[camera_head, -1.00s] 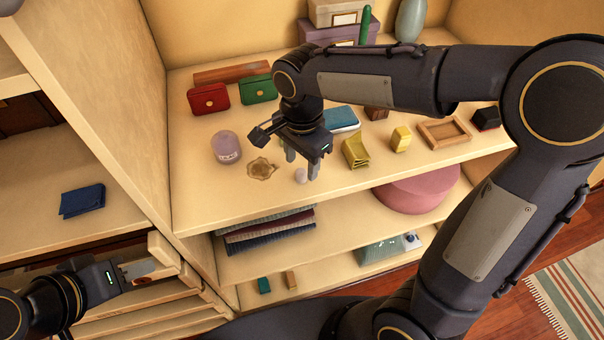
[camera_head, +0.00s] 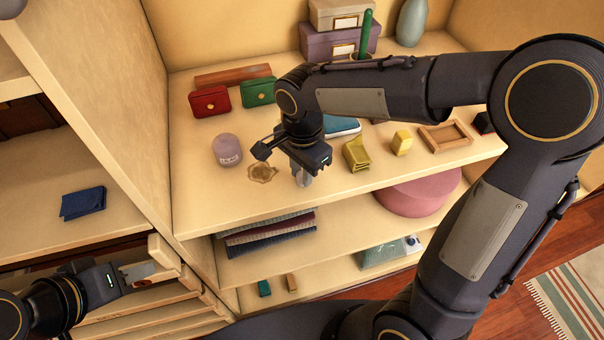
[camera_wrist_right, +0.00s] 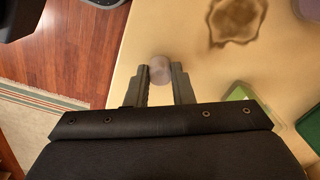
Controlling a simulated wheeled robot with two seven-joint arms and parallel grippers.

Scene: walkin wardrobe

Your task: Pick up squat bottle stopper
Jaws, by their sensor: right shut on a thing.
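The squat bottle stopper (camera_wrist_right: 160,69) is a small, pale greyish-lilac rounded piece near the shelf's front edge. In the right wrist view it sits between the fingertips of my right gripper (camera_wrist_right: 160,82), which is shut on it. In the head view my right gripper (camera_head: 303,178) points down at the shelf top and mostly hides the stopper. I cannot tell whether the stopper still touches the shelf. My left gripper (camera_head: 138,272) is at the lower left, by the drawer fronts, away from the stopper; its jaw opening is unclear.
On the shelf (camera_head: 215,200), a brown scalloped dish (camera_head: 262,172) and a lilac jar (camera_head: 227,150) stand left of my right gripper. A yellow folded piece (camera_head: 356,153) stands close to its right. Red (camera_head: 210,101) and green (camera_head: 258,91) purses are behind. The front-left shelf top is clear.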

